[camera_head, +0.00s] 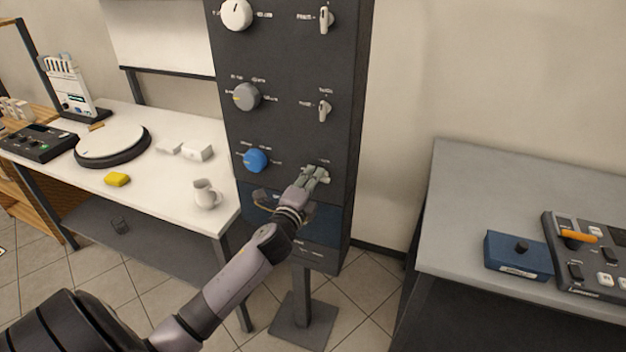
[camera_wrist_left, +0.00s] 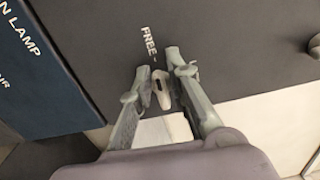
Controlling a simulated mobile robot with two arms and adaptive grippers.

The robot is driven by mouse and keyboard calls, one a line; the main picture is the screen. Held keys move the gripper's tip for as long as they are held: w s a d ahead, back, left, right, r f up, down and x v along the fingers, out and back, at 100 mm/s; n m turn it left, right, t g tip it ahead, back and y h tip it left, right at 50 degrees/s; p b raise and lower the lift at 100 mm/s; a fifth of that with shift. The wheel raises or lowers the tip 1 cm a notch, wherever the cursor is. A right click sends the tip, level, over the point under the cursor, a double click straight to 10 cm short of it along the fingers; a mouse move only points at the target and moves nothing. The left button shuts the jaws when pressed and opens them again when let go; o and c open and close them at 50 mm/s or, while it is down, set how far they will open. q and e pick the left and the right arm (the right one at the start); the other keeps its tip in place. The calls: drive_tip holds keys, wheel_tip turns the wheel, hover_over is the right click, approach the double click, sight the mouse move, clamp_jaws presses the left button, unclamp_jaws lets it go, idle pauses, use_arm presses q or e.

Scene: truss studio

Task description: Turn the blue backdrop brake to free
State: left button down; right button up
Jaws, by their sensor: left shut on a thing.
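The tall dark panel (camera_head: 290,125) carries a blue knob (camera_head: 256,160) on its lower row. My left gripper (camera_head: 314,174) is at the small brake lever to the right of that knob and covers it in the head view. In the left wrist view the pale lever (camera_wrist_left: 161,90) sits between the two fingers of my left gripper (camera_wrist_left: 165,85), which are shut on it. The printed word FREE (camera_wrist_left: 148,45) is just above it there, and the lever's long side runs roughly toward that word. My right gripper is not in view.
Above are a grey knob (camera_head: 246,97) and a white knob (camera_head: 237,14), each with a lever to its right. A white table (camera_head: 150,190) with a jug (camera_head: 206,193) stands left. A grey table (camera_head: 480,200) with a blue box (camera_head: 518,258) stands right.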

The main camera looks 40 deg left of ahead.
use_arm(q)
drive_tip(key=shift+f+n, duration=0.3)
drive_tip(key=shift+f, duration=0.25)
drive_tip(key=c, duration=1.8)
unclamp_jaws()
drive_tip(key=shift+o, duration=0.6)
drive_tip(key=shift+r, duration=0.15)
drive_tip(key=shift+r, duration=0.1)
drive_tip(key=v, duration=1.2)
